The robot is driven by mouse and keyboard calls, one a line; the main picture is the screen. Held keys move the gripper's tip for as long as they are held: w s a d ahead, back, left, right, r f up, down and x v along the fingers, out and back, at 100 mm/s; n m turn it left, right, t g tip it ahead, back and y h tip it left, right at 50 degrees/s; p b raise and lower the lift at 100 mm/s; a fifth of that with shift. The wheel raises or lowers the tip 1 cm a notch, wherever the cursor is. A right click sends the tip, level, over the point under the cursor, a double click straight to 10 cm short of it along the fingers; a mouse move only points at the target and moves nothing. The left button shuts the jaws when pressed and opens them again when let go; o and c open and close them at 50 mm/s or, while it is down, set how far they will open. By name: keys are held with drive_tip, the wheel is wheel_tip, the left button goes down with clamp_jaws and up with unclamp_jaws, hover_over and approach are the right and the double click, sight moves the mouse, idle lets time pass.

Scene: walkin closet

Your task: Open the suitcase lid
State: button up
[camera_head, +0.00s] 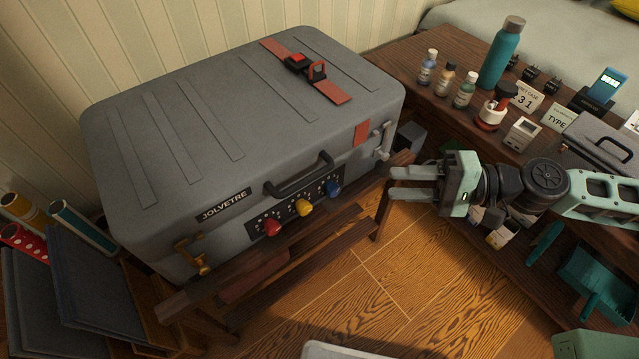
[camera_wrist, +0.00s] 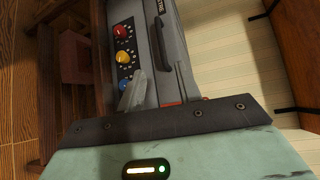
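The grey suitcase (camera_head: 160,110) lies flat on a dark wooden rack with its lid shut. Its front has a black handle (camera_head: 300,178) and red (camera_head: 272,226), yellow (camera_head: 304,207) and blue (camera_head: 333,187) knobs. A brass latch (camera_head: 195,256) is at the front left, and a silver latch (camera_head: 384,142) at the front right. A red strap (camera_head: 283,47) with a buckle (camera_head: 306,67) crosses the lid. I cannot tell whether it is fastened. My gripper (camera_head: 393,183) is open and empty, just right of the suitcase front. The wrist view shows the handle (camera_wrist: 161,42) and knobs sideways.
A wooden table (camera_head: 405,62) at the right holds a teal bottle (camera_head: 502,53), small bottles, a calendar block and a grey case (camera_head: 598,145). Blue folders (camera_head: 92,290) and rolled tubes stand at the left. The wooden floor (camera_head: 400,260) in front is mostly clear.

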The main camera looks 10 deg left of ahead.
sight(311, 181)
drive_tip(key=a, duration=0.5)
drive_tip(key=s+a+f, duration=0.1)
drive_tip(key=a, duration=0.5)
drive_tip(key=a+f, duration=0.1)
drive_tip(key=a, duration=0.5)
drive_tip(key=shift+s+f, duration=0.15)
drive_tip(key=shift+s, duration=0.1)
clamp_jaws()
